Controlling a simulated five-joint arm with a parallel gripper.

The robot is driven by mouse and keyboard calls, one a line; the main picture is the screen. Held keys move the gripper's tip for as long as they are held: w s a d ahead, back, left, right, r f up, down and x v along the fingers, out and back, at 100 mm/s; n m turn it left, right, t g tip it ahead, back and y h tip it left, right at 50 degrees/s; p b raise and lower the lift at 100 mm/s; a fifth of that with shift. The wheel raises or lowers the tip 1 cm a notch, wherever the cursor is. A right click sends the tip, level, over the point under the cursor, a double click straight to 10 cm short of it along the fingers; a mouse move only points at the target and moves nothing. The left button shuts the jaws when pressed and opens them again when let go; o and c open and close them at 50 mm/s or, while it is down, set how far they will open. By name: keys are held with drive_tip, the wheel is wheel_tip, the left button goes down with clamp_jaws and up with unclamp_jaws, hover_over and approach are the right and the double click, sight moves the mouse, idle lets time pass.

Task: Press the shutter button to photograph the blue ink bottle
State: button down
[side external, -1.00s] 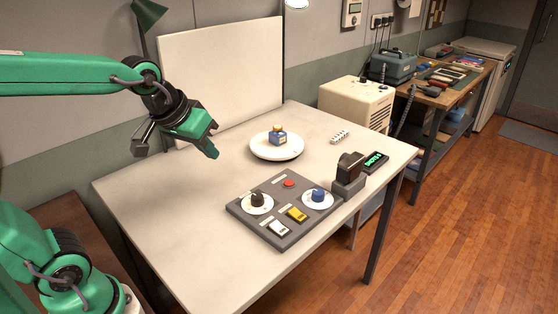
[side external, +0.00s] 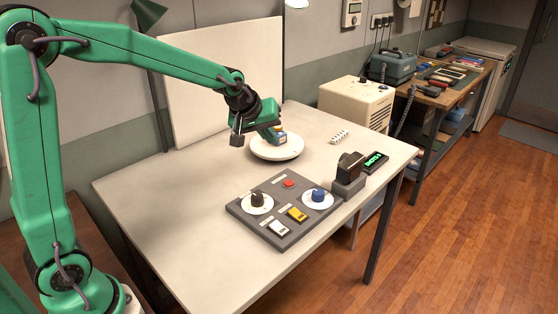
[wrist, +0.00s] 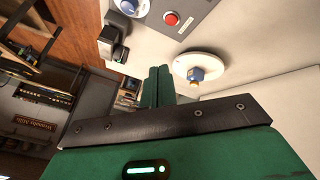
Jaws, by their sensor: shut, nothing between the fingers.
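The blue ink bottle (side external: 282,139) stands on a round white plate (side external: 284,154) towards the back of the table; my gripper partly hides it in the side view. It shows whole in the wrist view (wrist: 196,75). A grey control panel (side external: 270,222) at the front holds a red round button (side external: 289,183), which also shows in the wrist view (wrist: 171,18). A dark camera (side external: 351,166) stands on a grey block to the panel's right. My gripper (side external: 275,138) is shut and empty, in front of the bottle in the side view; whether they touch cannot be told there. In the wrist view, its fingers (wrist: 158,75) are apart from the bottle.
The panel also bears a dark knob (side external: 257,199), a blue knob (side external: 318,194), a white switch (side external: 279,228) and a yellow switch (side external: 297,214). A white backdrop board (side external: 215,80) stands behind. The table's left side is clear.

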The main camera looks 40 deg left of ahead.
sight(287, 183)
drive_tip(key=w+a+f+n, duration=0.1)
drive_tip(key=w+f+n, duration=0.2)
drive_tip(key=w+f, duration=0.5)
drive_tip(key=shift+w+a, duration=0.35)
drive_tip(key=shift+w, duration=0.3)
drive_tip(key=shift+f, duration=0.15)
drive_tip(key=shift+f, duration=4.2)
drive_tip(key=shift+a+f, duration=0.1)
drive_tip(key=shift+f, duration=0.8)
drive_tip(key=shift+s+r, duration=0.1)
drive_tip(key=shift+r, duration=0.8)
drive_tip(key=shift+r, duration=0.15)
